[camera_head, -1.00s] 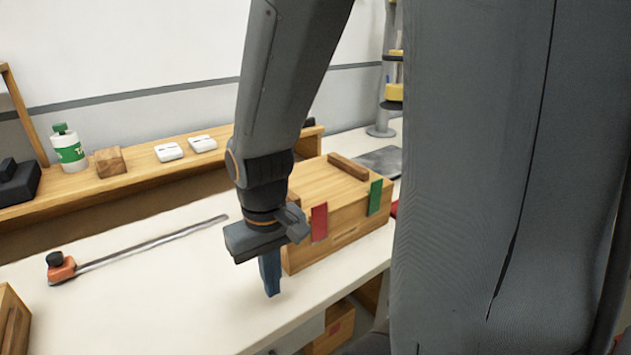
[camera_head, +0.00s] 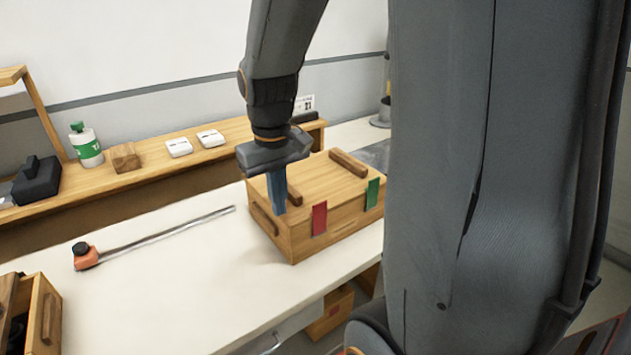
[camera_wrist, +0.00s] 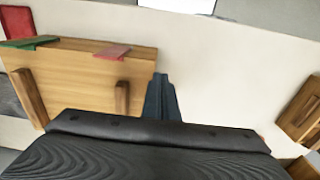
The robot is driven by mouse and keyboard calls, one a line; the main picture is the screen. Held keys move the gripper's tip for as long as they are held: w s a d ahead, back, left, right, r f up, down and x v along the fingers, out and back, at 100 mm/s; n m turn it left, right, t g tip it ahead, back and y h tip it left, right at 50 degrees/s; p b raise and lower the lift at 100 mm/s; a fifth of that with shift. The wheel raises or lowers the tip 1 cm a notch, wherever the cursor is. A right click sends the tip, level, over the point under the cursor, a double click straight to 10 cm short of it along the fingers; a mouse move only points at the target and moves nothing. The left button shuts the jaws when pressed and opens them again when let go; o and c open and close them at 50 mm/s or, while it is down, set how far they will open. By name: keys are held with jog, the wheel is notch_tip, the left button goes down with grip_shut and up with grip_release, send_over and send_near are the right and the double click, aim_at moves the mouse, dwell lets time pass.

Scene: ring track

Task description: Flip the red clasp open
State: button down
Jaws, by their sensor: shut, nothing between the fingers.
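The red clasp (camera_head: 319,218) is a flat red plate on the front face of a wooden box (camera_head: 345,222), near its left end. It hangs down against the front in the head view and shows at the box's edge in the wrist view (camera_wrist: 113,51). A green clasp (camera_head: 372,193) is on the same face to the right; it also shows in the wrist view (camera_wrist: 28,42). My gripper (camera_head: 281,212) is shut and empty, pointing down beside the box's left part, to the left of the red clasp and apart from it.
The lid has two wooden bars (camera_head: 348,163). An orange-ended clamp (camera_head: 86,256) lies on the white table to the left. An open wooden box (camera_head: 45,310) stands at the front left. A shelf (camera_head: 150,172) with a bottle and small items runs behind. Table front of the box is clear.

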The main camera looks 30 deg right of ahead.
jog(key=w+d+r+g, duration=0.3)
jog(key=d+r, duration=0.6)
jog(key=shift+d, duration=0.1)
jog(key=p, duration=0.3)
send_over(318, 218)
jog(key=w, duration=0.3)
jog(key=x, duration=0.3)
jog(key=w+x, duration=0.1)
jog(key=x, duration=0.5)
jog(key=shift+w+d+f, duration=0.3)
jog(key=shift+f, duration=0.2)
